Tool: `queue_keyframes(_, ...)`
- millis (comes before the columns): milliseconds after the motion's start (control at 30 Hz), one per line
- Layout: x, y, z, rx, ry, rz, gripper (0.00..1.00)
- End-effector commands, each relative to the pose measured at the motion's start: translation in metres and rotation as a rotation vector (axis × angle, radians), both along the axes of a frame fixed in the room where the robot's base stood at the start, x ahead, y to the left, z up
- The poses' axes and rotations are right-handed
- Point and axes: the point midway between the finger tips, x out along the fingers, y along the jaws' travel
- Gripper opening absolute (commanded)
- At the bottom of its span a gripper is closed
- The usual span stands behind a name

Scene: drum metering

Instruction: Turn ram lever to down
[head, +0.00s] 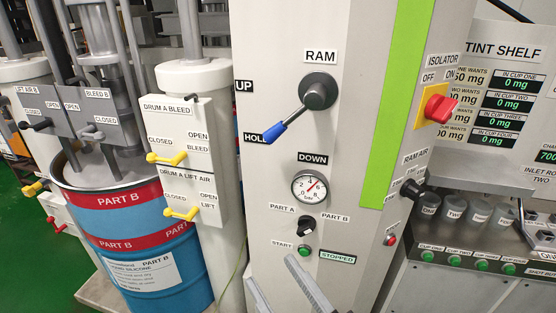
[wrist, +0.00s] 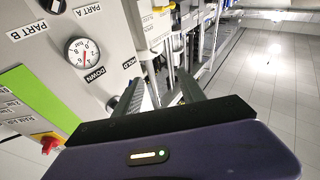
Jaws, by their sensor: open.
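The ram lever (head: 289,116) has a round black hub and a blue-tipped handle on the grey column under the RAM label. Its handle slants down and left, the blue tip beside the HOLD label (head: 256,137). The UP label (head: 244,86) is at the upper left and the DOWN label (head: 312,158) is below the hub. My gripper (head: 270,268) is low in the head view, its fingers apart and empty, well below the lever. In the wrist view my gripper (wrist: 160,78) shows open fingers near the DOWN and HOLD labels; I cannot make out the lever there.
A pressure gauge (head: 310,188) sits below DOWN, with a black selector knob (head: 305,224) and a green start button (head: 304,250) beneath. A red isolator switch (head: 440,108) is on the right face. Yellow valve handles (head: 166,158) and a blue drum (head: 150,262) stand left.

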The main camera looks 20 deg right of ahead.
Motion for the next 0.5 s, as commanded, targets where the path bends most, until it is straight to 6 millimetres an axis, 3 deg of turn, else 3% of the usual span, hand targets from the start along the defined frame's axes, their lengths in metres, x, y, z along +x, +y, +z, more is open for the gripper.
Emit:
queue_keyframes(100, 0.030, 0.015, 0.035, 0.031, -0.041, 0.001, 0.48)
queue_keyframes(300, 0.070, 0.028, 0.093, 0.120, -0.065, -0.031, 0.48)
queue_keyframes(500, 0.100, 0.027, 0.152, 0.274, -0.059, -0.099, 0.48)
